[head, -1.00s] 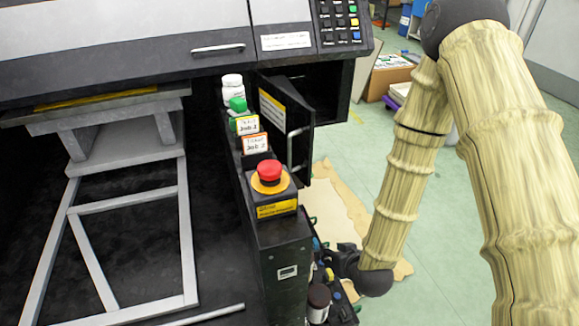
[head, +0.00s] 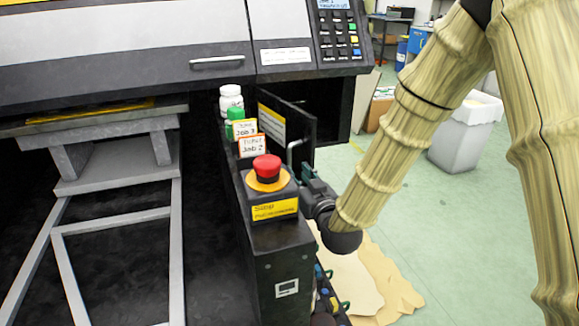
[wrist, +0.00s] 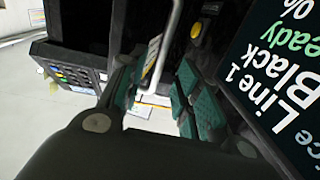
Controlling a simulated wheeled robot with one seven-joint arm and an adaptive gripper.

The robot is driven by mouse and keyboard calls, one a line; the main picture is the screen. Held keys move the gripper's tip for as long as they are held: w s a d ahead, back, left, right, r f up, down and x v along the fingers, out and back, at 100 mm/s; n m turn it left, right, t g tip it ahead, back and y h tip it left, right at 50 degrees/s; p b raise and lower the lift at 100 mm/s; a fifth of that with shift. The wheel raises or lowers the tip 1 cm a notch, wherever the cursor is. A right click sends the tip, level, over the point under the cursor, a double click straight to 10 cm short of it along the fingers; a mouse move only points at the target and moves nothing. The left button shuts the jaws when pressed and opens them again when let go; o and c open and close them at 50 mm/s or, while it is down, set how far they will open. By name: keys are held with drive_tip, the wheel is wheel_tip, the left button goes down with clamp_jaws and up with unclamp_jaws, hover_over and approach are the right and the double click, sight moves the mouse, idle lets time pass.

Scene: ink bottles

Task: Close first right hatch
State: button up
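The black hatch door (head: 297,128) stands swung open on the machine's right side, with a yellow-and-white label on its inner face. In the wrist view the silver handle (wrist: 163,48) runs down towards the space between the teal pads of my open gripper (wrist: 158,98). The pads look apart from the bar; contact cannot be told.
A red stop button (head: 267,168) on its black box stands close left of my gripper. Open floor (head: 450,215) and a white bin (head: 465,135) lie to the right.

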sight(290, 164)
drive_tip(key=x, duration=0.6)
drive_tip(key=shift+w+a+b, duration=0.1)
drive_tip(key=shift+w+b, duration=0.2)
drive_tip(key=shift+w, duration=0.05)
clamp_jaws()
